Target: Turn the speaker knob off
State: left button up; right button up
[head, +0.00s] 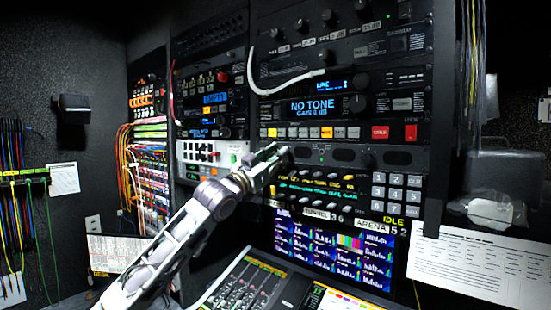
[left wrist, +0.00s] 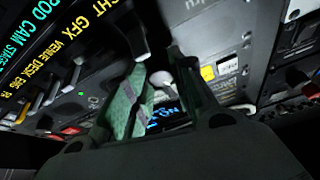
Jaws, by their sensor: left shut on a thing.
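My left gripper (head: 277,155) reaches up from the lower left to the left end of a black speaker panel (head: 322,156) in the rack. Its fingers close there on what appears to be the speaker knob, which they hide in the head view. In the left wrist view my left gripper (left wrist: 158,52) has its fingertips at the panel face, a gap between the fingers farther back. The knob's pointer and setting cannot be made out. My right gripper is in neither view.
Just above are a row of buttons (head: 300,132) and a NO TONE display (head: 314,107). Below are an intercom panel with green and yellow text (head: 316,183), a keypad (head: 397,194) and a monitor (head: 330,245). A white cable (head: 290,82) loops at upper left. A mixing desk (head: 245,288) stands in front.

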pick_arm(q)
jog(key=shift+s+n+t+y+b, duration=0.1)
jog(key=shift+n+t+y+b, duration=0.45)
jog(key=shift+n, duration=1.15)
jog(key=o, duration=1)
jog(key=shift+o, duration=0.2)
jog(key=shift+s, duration=0.1)
jog(key=v, duration=1.1)
jog(key=shift+s+a, duration=0.2)
jog(key=shift+s, duration=0.1)
jog(key=shift+f, duration=0.1)
